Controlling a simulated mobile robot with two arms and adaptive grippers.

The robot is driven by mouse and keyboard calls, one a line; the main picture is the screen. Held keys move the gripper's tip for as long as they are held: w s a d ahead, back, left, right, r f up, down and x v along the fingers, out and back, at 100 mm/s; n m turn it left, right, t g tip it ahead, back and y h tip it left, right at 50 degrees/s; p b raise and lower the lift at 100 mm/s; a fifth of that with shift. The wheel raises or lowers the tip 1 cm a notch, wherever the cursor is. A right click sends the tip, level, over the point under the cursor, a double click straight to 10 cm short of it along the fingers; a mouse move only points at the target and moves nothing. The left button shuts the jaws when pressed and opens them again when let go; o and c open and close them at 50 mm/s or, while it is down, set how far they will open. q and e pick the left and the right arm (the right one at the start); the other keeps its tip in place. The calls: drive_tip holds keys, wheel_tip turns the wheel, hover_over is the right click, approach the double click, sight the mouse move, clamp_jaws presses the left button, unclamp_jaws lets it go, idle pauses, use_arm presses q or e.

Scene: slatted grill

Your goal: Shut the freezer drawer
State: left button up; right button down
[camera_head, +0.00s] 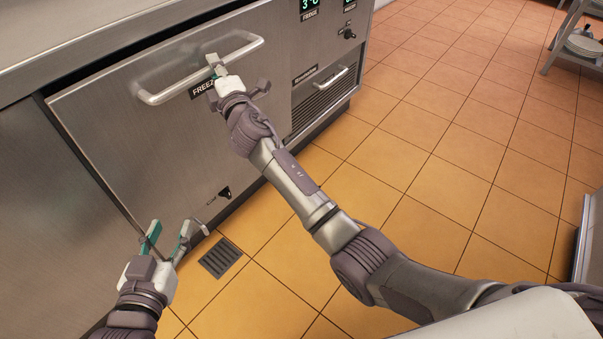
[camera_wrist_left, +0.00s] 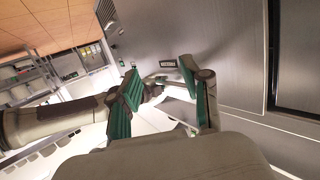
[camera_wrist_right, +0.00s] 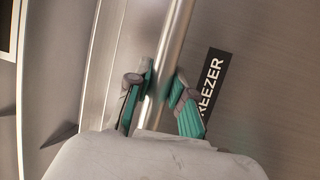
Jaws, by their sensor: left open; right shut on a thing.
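The freezer drawer (camera_head: 135,140) has a brushed steel front with a long bar handle (camera_head: 240,51) and a black FREEZER label, which also shows in the right wrist view (camera_wrist_right: 211,83). A dark gap runs along the drawer's top and left edges, so its front stands out from the cabinet. My right gripper (camera_head: 215,66) is at the handle; in the right wrist view its fingers (camera_wrist_right: 160,88) are on either side of the bar, shut on it. My left gripper (camera_head: 165,240) is open and empty, low in front of the drawer's lower left part.
The steel counter (camera_head: 70,35) overhangs the drawer. A vented panel with a small handle (camera_head: 325,85) is right of it. A floor drain (camera_head: 220,257) lies below. The tiled floor (camera_head: 440,130) to the right is clear. A rack with plates (camera_head: 580,45) stands at the far right.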

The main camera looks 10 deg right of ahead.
sight(206, 64)
drive_tip(key=shift+w+a+b, duration=0.3)
drive_tip(key=shift+w+b, duration=0.2)
use_arm(q)
wheel_tip(206, 64, up, 13)
drive_tip(key=s+d+t+h+b, duration=0.1)
drive_tip(key=t+h+b, duration=0.1)
drive_tip(key=t, duration=0.6)
drive_tip(key=shift+s+d+t+h, duration=0.25)
drive_tip(key=shift+s+t+h, duration=0.05)
drive_tip(key=shift+h, duration=0.1)
use_arm(e)
drive_tip(key=shift+w+a, duration=0.65)
drive_tip(key=shift+w, duration=0.2)
use_arm(q)
drive_tip(key=shift+f, duration=0.1)
